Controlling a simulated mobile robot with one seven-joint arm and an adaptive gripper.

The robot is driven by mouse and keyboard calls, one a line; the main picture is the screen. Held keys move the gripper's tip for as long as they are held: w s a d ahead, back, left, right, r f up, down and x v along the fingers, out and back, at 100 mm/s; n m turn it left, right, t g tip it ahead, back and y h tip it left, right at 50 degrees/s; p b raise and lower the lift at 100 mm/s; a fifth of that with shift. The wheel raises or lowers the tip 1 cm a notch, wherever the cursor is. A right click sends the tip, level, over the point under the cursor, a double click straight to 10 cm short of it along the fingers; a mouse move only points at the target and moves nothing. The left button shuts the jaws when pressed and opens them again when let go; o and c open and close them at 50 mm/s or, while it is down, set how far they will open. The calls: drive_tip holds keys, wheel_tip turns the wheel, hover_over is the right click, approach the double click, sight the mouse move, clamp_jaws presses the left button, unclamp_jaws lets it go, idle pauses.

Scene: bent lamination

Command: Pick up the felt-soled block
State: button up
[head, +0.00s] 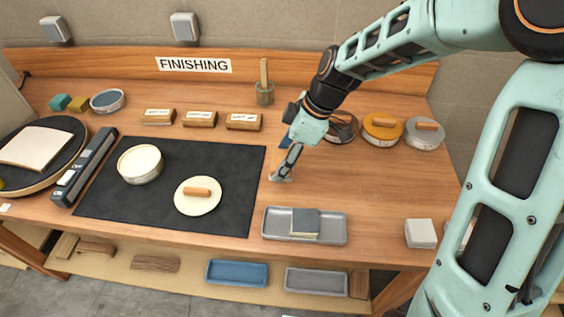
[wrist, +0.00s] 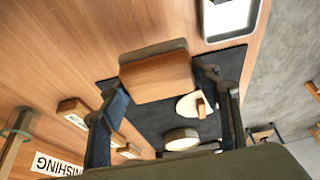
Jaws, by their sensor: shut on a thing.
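The felt-soled block (wrist: 158,79) is a wooden block with a dark grey layer along one face, seen close up in the wrist view. My gripper (wrist: 168,92) is shut on it, with one finger on each side. In the head view my gripper (head: 284,168) points down over the bench, right of the black mat. There the block is mostly hidden by the fingers, and I cannot tell whether it is clear of the bench top.
The black mat (head: 232,218) holds a round cream tub (head: 140,164) and a cream disc with a wooden handle (head: 198,195). A grey tray (head: 335,231) lies in front of my gripper. Several labelled wooden blocks (head: 200,119) stand behind. Bare bench lies to the right.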

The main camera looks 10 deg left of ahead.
drive_tip(key=s+d+r, duration=0.1)
drive_tip(key=s+r, duration=0.5)
drive_tip(key=s, duration=0.4)
drive_tip(key=shift+s+d, duration=0.25)
drive_tip(key=shift+d, duration=0.15)
